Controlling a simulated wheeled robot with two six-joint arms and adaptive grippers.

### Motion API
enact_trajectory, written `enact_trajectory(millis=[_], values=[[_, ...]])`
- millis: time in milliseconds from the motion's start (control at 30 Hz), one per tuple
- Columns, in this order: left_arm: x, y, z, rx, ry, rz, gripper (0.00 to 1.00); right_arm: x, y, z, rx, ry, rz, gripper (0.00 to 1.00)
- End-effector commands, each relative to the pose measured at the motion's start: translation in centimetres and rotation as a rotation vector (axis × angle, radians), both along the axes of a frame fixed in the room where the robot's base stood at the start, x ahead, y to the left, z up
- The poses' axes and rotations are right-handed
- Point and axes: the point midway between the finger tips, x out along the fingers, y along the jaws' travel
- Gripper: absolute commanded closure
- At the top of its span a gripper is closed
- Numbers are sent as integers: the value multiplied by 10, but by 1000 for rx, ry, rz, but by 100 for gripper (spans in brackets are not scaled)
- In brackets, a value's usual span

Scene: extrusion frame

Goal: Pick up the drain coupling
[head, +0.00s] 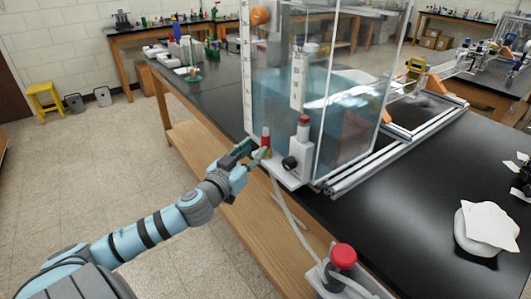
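A small upright fitting with a red top and a yellowish lower part (266,141) stands at the near left corner of the clear tank; it may be the drain coupling, but I cannot tell for sure. My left gripper (257,151) is right at this fitting, with its fingers apart and their tips beside its lower part. I cannot tell whether they touch it. The fingers partly hide its base. My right gripper is not in view.
The clear tank (319,112) holds bluish water. A white valve block with a red cap (303,145) stands right of the fitting. A pale hose (291,218) hangs to a red-knobbed unit (343,257). A white cloth (488,224) lies on the black bench (412,212).

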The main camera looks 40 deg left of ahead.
Motion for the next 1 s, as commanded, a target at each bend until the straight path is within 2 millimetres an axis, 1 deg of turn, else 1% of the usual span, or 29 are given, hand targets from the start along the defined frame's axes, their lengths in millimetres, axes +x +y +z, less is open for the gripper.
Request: enact_trajectory(millis=[33, 167, 300, 400, 500, 633, 667, 800, 867, 1000], values=[[9, 3, 2, -6, -3, 6, 68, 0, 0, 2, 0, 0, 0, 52], [25, 4, 1, -3, -1, 2, 68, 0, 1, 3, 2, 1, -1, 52], [50, 9, -5, -9, -2, 2, 68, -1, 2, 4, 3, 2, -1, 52], [67, 12, -6, -5, 0, 1, 68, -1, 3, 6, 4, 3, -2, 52], [72, 12, -7, 0, 2, -1, 68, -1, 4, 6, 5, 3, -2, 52], [72, 12, -7, 3, 3, -1, 68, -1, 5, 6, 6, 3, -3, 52], [72, 12, -7, 3, 3, -1, 70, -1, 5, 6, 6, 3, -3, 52], [72, 12, -7, 3, 3, -1, 92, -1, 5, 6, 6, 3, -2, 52], [72, 12, -7, 3, 3, -1, 100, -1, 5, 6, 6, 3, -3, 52], [72, 12, -7, 3, 4, -1, 100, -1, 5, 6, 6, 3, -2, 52]])
